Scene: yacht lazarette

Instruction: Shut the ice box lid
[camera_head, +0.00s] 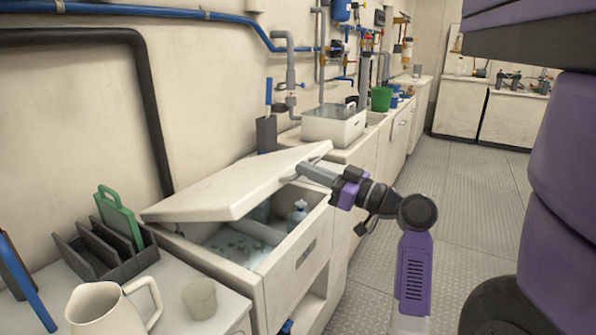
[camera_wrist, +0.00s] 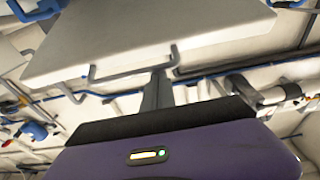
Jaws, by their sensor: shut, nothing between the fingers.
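The ice box (camera_head: 285,262) is a white cabinet with its lid (camera_head: 235,185) tilted partly open, higher at the front edge and lower toward the wall side. Ice and a bottle (camera_head: 298,212) show inside the opening. My gripper (camera_head: 310,172) is shut and empty, at the lid's right front corner, just under the edge. In the wrist view the lid (camera_wrist: 150,35) fills the top, with a thin bar handle (camera_wrist: 130,65) along its edge. My gripper (camera_wrist: 157,88) points up near that handle; I cannot tell whether it touches.
A white pitcher (camera_head: 105,310), a cup (camera_head: 199,297) and a dark rack (camera_head: 110,255) with a green board (camera_head: 119,215) stand on the near left counter. A white bin (camera_head: 333,125) stands beyond the ice box. The floor (camera_head: 455,195) to the right is clear.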

